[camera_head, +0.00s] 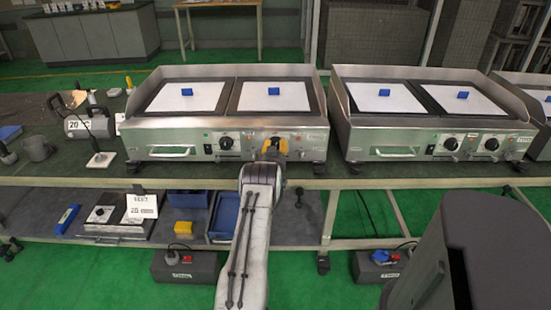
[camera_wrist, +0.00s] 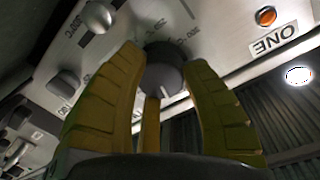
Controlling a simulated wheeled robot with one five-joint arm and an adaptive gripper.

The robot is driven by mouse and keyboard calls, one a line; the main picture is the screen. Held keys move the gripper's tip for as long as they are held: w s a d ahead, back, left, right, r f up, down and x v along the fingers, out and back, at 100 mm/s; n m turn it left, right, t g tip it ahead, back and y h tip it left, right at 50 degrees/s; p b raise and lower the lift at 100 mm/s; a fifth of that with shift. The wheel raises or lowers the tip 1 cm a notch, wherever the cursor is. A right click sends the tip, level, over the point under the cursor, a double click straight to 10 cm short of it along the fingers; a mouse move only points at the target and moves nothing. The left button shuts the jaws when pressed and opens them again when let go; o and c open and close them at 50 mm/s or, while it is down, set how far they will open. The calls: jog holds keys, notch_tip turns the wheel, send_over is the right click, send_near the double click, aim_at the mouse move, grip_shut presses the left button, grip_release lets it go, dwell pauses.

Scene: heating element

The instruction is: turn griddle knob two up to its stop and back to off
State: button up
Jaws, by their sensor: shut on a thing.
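The left griddle (camera_head: 200,140) stands on the bench with two control knobs on its steel front. The left-hand black knob (camera_head: 226,143) is free. My gripper (camera_head: 274,147) is at the right-hand knob and covers most of it in the head view. In the wrist view my gripper's yellow fingers (camera_wrist: 163,88) are shut around that dark round knob (camera_wrist: 164,62). A white mark shows on the knob's lower edge.
An orange lamp (camera_wrist: 265,16) and a label reading ONE (camera_wrist: 273,38) are beside the held knob. A second griddle (camera_head: 430,140) stands to the right.

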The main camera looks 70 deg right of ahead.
jog(key=shift+d+r+m+b, duration=0.15)
jog(key=shift+r+m+b, duration=0.2)
jog(key=shift+m+b, duration=1.65)
jog(key=b, duration=0.3)
jog(key=shift+n, duration=0.4)
jog(key=m+b, duration=0.1)
jog(key=b, duration=0.3)
jog(key=shift+f, duration=0.1)
jog(key=shift+r+m+b, duration=0.35)
jog(key=shift+m+b, duration=0.25)
jog(key=shift+b, duration=1.1)
jog(key=o, duration=0.8)
jog(key=shift+c, duration=0.2)
jog(key=o, duration=0.5)
jog(key=shift+s+f, duration=0.1)
jog(key=shift+f, duration=0.1)
jog(key=shift+c, duration=0.2)
jog(key=shift+f, duration=0.15)
